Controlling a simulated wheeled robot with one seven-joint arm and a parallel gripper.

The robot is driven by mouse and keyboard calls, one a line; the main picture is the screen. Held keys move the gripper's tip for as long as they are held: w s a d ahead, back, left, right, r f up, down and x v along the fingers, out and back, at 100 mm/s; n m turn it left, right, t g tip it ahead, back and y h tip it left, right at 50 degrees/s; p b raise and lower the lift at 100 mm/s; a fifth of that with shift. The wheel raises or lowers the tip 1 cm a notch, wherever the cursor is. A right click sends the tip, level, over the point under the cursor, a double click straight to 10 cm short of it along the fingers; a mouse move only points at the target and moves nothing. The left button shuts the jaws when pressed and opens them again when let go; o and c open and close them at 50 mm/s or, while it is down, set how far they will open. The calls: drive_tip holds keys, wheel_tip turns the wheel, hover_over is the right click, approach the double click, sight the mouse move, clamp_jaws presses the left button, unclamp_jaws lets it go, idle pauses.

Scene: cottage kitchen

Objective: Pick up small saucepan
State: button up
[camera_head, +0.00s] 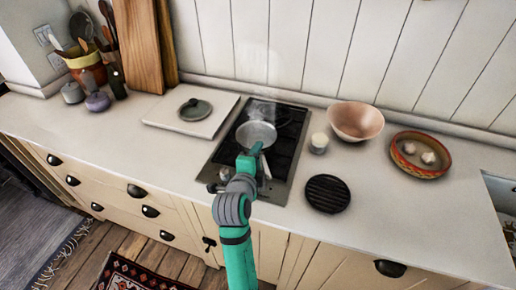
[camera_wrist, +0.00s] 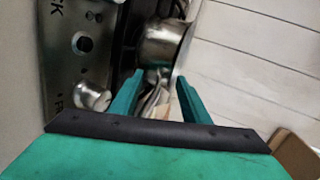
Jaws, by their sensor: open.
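The small saucepan (camera_head: 257,134) is a grey metal pan standing on the dark cooktop (camera_head: 282,158), with faint steam above it. Its handle points toward the front of the counter and is partly hidden by my gripper. In the wrist view the saucepan (camera_wrist: 163,45) shows its shiny side just beyond my fingers. My gripper (camera_head: 255,149) is over the front of the cooktop, close to the pan's near side. In the wrist view my gripper (camera_wrist: 160,82) has its two green fingers apart, with part of the handle seen between them. I cannot tell whether they touch it.
A black round trivet (camera_head: 328,194) and a small cream cup (camera_head: 319,143) sit right of the cooktop. Beyond are a pinkish bowl (camera_head: 355,120) and a red-rimmed bowl (camera_head: 420,153). A white board (camera_head: 162,119) with a lidded dish lies left. The front left counter is clear.

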drive_tip(key=shift+w, duration=0.1)
clamp_jaws()
idle(0.4)
